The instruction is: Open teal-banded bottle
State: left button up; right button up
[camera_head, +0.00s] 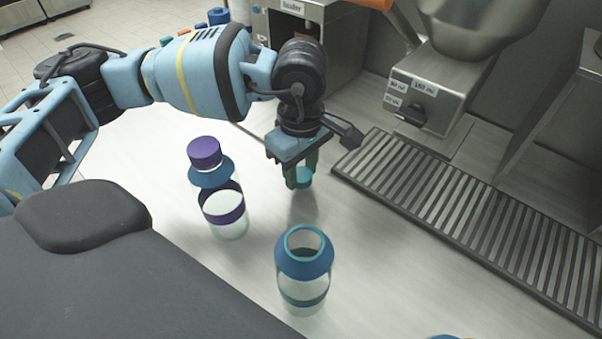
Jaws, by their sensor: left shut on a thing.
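The teal-banded bottle (303,285) stands upright on the counter at the lower middle. It is clear, with a blue collar, a teal band and an open mouth with no cap on it. My left gripper (301,172) points down behind the bottle, apart from it, and is shut on a teal cap (303,178). The cap is partly hidden by the fingers. My right gripper is not in view.
A purple-capped bottle (224,207) stands upright left of the teal-banded one. A slatted drain grate (470,215) runs along the right, below a dispenser with a dial (413,113). A labelled metal box (335,60) stands at the back. Bare counter lies between bottle and grate.

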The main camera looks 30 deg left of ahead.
aim_at(301, 174)
pick_arm(q)
jog(key=shift+f, duration=0.95)
jog(key=shift+f, duration=0.2)
jog(key=o, duration=1.1)
jog(key=shift+r, duration=0.1)
notch_tip(301, 174, up, 12)
jog(key=shift+r, duration=0.1)
